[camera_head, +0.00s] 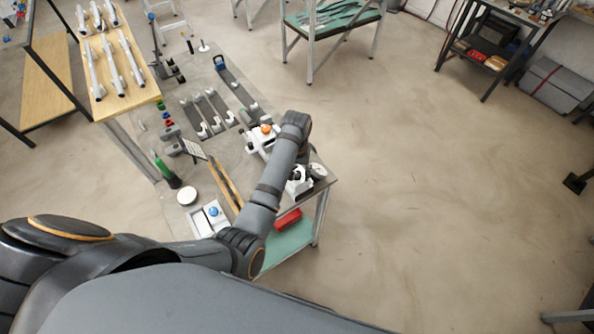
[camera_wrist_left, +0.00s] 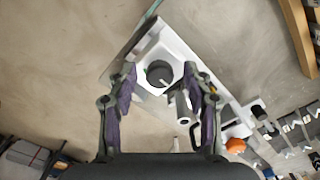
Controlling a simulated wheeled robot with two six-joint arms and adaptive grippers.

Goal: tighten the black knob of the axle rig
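The black knob (camera_wrist_left: 160,73) sits on a white block of the axle rig (camera_wrist_left: 178,47) in the left wrist view. My left gripper (camera_wrist_left: 160,88) is open, with one finger on each side of the knob in the picture. Gaps show between the fingers and the knob, and I cannot tell the height between them. A grey cylindrical part of the rig stands close to the right finger. In the head view the white rig (camera_head: 299,187) is at the table's right edge, partly hidden by my left arm. My right gripper is not in view.
An orange knob (camera_head: 266,129) on a white fixture and a blue knob (camera_head: 213,211) on another stand on the same table. A wooden bar (camera_head: 226,184), a green-handled tool (camera_head: 167,171) and grey parts (camera_head: 208,112) lie further left. Open floor (camera_head: 430,200) is right of the table.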

